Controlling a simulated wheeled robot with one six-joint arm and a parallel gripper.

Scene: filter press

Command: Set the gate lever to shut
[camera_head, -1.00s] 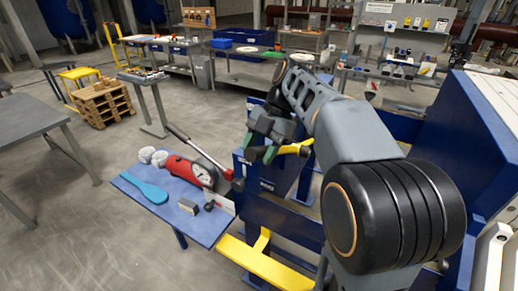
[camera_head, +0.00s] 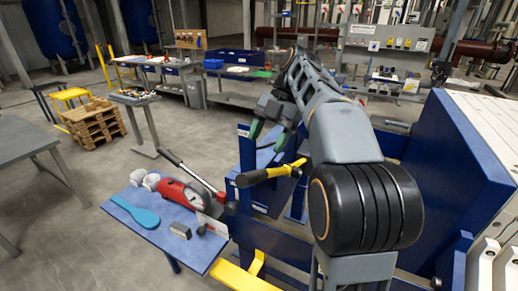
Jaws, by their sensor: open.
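The gate lever (camera_head: 285,169) is a yellow bar with a black grip on its left end. It lies nearly level, sloping slightly up to the right, in front of a blue frame (camera_head: 245,152). My gripper (camera_head: 269,136), with green fingertips, hangs open and empty above and behind the lever in the picture, apart from it. The whole black grip is in plain sight. The small labels on the blue frame are too small to read, so I cannot tell which position the lever is in.
A yellow step (camera_head: 240,278) is below. The large blue press body (camera_head: 455,150) stands right.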

